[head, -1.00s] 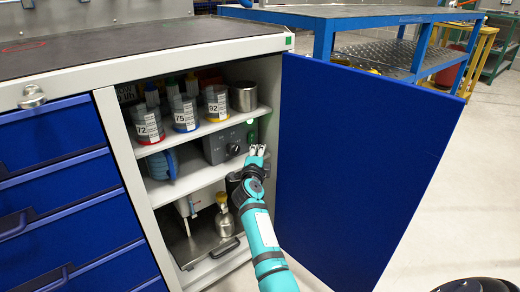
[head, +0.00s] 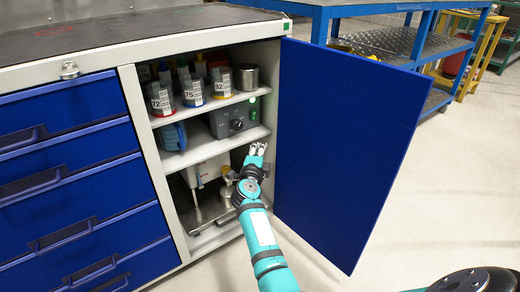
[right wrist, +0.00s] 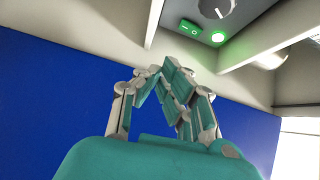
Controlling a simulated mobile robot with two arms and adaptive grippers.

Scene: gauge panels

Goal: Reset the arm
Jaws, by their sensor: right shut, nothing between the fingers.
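My right gripper (head: 258,149) is in front of the open cabinet, below and to the right of a dark grey box with a knob (head: 228,121). Its fingers are shut and empty; in the right wrist view the fingertips (right wrist: 166,68) come together. The box (right wrist: 262,12) shows at the top of that view, with its round knob (right wrist: 215,7), a lit green switch (right wrist: 190,27) and a glowing green light (right wrist: 217,37). The fingers appear apart from the box. My left gripper is not in view.
The open blue door (head: 345,145) stands just right of my right arm. Numbered cups (head: 191,90) and a metal cup (head: 246,77) stand on the upper shelf (head: 212,104). A metal stand (head: 196,195) is in the lower compartment. Blue drawers (head: 70,170) are at left.

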